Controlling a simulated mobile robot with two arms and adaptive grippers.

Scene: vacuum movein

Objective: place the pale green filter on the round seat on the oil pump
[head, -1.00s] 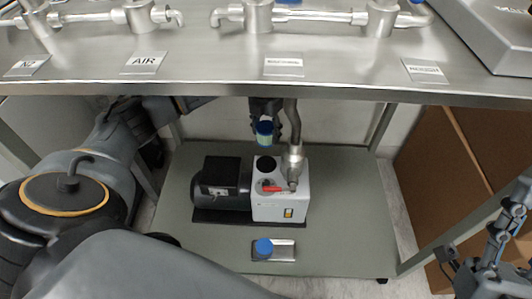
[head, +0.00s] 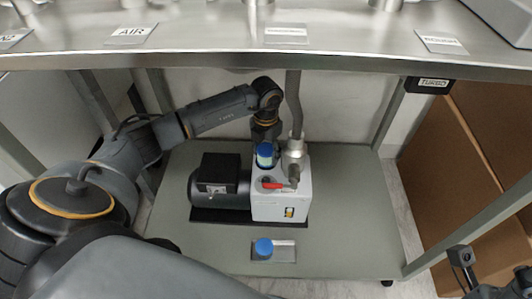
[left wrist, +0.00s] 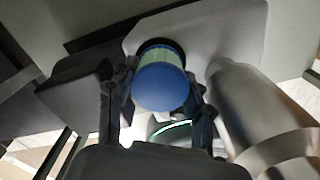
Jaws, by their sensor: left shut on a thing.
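The pale green filter (head: 265,156) with a blue cap stands roughly upright over the oil pump (head: 282,200). My left gripper (head: 266,143) comes down from above and is shut on it. The left wrist view shows the blue cap and pale green body of the filter (left wrist: 160,78) between the two fingers. The round seat on the pump's top is hidden behind the filter, so I cannot tell whether they touch. My right gripper (head: 464,262) shows only in part at the lower right edge; its fingers are unclear.
A metal pipe fitting (head: 294,160) rises from the pump close right of the filter. Another blue-capped item (head: 263,246) sits on a small plate in front. The steel tabletop (head: 200,38) hangs above the shelf (head: 350,220).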

